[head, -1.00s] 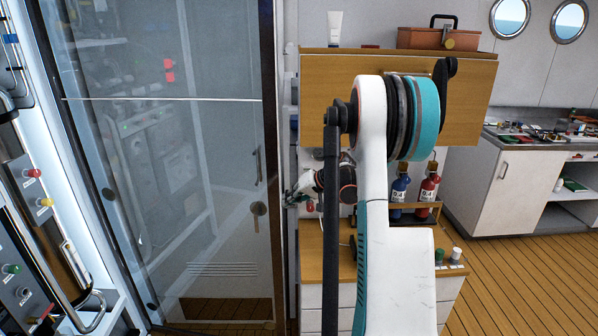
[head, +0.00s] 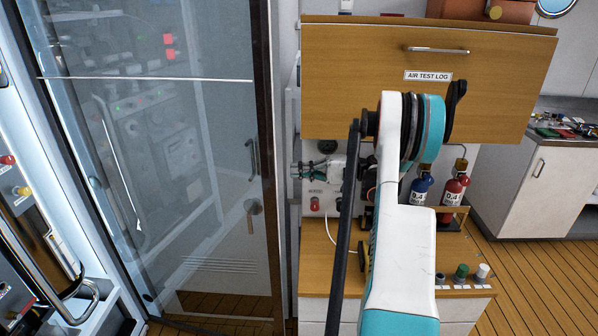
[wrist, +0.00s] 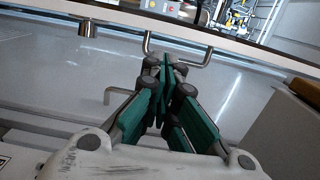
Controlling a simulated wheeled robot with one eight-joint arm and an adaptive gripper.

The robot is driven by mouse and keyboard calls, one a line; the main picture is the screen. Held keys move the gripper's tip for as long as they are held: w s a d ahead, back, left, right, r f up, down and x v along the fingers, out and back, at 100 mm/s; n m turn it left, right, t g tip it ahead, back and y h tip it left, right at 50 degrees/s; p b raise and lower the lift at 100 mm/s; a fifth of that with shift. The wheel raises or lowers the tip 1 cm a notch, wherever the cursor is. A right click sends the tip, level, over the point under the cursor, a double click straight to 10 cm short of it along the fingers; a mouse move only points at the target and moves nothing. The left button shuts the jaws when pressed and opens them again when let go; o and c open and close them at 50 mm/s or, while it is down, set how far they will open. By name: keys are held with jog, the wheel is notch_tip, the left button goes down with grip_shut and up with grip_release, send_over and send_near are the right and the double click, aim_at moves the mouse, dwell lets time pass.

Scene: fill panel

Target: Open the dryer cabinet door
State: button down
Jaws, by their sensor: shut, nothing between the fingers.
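A tall glass door (head: 170,200) in a dark frame stands shut at the left; no label on it is readable. It bears a vertical bar handle (head: 252,157) and, below that, a metal latch knob (head: 254,207). My gripper (head: 294,171) is right of the handle, pointing left towards it. In the wrist view my gripper (wrist: 165,70) has its green finger pads together and empty. The bar handle (wrist: 180,63) lies just past the fingertips; contact cannot be told. The knob (wrist: 88,28) is to the upper left.
A wooden cabinet front (head: 400,80) labelled AIR TEST LOG overhangs a wooden counter (head: 315,265) at the right. Blue (head: 420,190) and red (head: 455,192) bottles stand in a rack. Open plank floor (head: 535,270) lies at the far right.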

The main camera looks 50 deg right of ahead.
jog(key=b+x, duration=0.1)
jog(key=x, duration=0.6)
jog(key=shift+f, duration=0.1)
